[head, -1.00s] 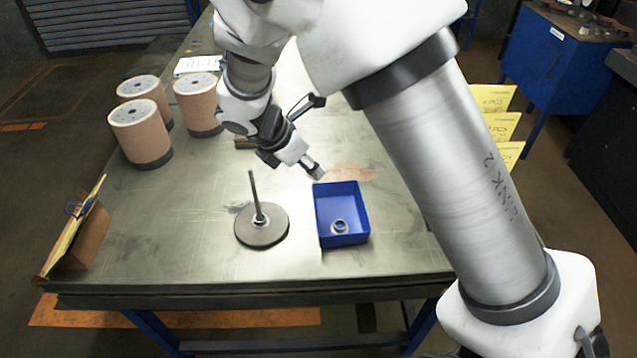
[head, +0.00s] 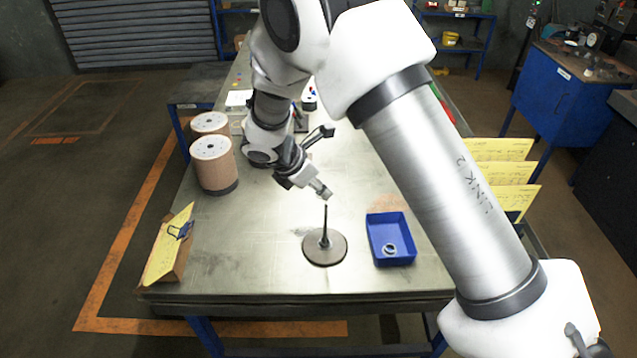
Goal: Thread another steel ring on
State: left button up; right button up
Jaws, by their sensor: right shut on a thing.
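A thin dark upright post (head: 325,222) stands on a round grey base (head: 325,252) on the table. A low collar shows at the post's foot; I cannot tell whether it is a ring. A blue tray (head: 390,262) stands to the right of the base with a steel ring (head: 390,249) lying inside. My right gripper (head: 325,192) is just above the tip of the post, pointing down and to the right. It is shut on a small metallic piece, a steel ring as far as I can tell, mostly hidden by the fingers. My left gripper is not in view.
Tan cylinders (head: 214,163) stand at the table's left back. A cardboard stand with a yellow sheet (head: 168,245) is at the left edge. Yellow cards (head: 497,172) stand along the right side. The table around the base is clear.

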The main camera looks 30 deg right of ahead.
jog(key=shift+s+d+f+b, duration=0.1)
jog(key=shift+f+b, duration=0.2)
jog(key=shift+f, duration=0.45)
jog(key=shift+s+d+f, duration=0.1)
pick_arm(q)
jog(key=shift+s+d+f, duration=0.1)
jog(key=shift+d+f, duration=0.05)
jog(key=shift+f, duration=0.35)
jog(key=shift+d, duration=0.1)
pick_arm(e)
jog(key=shift+d+f, duration=0.1)
jog(key=shift+d, duration=0.05)
pick_arm(q)
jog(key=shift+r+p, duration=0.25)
jog(key=shift+p, duration=0.15)
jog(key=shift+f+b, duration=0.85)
jog(key=shift+b, duration=0.05)
pick_arm(e)
jog(key=shift+f, duration=1.45)
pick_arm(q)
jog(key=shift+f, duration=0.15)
pick_arm(e)
jog(key=shift+f, duration=0.2)
